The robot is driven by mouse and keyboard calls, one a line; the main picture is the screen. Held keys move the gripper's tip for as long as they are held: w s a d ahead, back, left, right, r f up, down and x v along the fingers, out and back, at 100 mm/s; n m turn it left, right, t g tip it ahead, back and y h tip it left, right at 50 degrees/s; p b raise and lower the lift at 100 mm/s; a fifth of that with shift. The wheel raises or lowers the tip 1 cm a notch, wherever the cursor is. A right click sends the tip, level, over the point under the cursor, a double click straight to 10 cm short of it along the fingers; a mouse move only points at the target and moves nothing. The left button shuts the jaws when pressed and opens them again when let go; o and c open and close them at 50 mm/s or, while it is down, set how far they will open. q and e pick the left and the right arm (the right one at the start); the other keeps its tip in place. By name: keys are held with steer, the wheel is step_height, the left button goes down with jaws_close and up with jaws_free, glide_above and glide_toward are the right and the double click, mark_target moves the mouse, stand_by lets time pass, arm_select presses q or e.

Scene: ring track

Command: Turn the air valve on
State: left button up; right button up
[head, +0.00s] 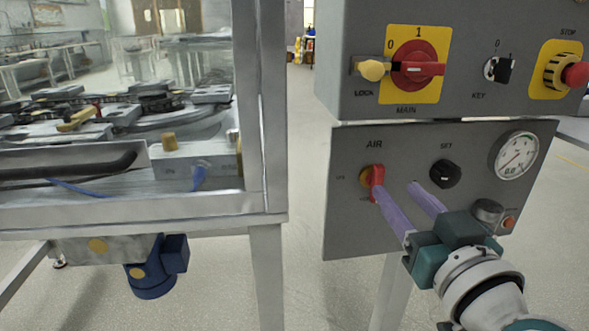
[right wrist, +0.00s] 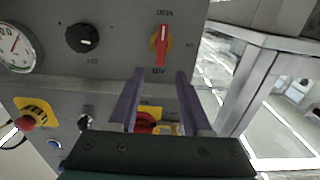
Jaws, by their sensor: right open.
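The air valve (head: 377,180) is a small red handle on a yellow-orange disc, below the word AIR on the grey lower panel. The handle stands roughly vertical. In the right wrist view, which is upside down, the red handle (right wrist: 162,45) shows just beyond the fingertips. My right gripper (head: 397,190) has two purple fingers, open and empty. In the head view its left fingertip overlaps the handle's lower edge; I cannot tell whether it touches. In the right wrist view the gripper (right wrist: 160,74) lines up with the handle between its fingers. My left gripper is not in view.
The black SET knob (head: 445,174) and a pressure gauge (head: 514,156) sit right of the valve. Above are the red main switch (head: 418,66), a key switch (head: 497,69) and a red stop button (head: 577,74). A metal-framed machine (head: 275,150) stands left, with a gap between.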

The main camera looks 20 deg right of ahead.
mark_target(381, 173)
steer(key=b+x, duration=0.1)
steer(key=x, duration=0.4)
steer(key=shift+w, duration=0.3)
jaws_close()
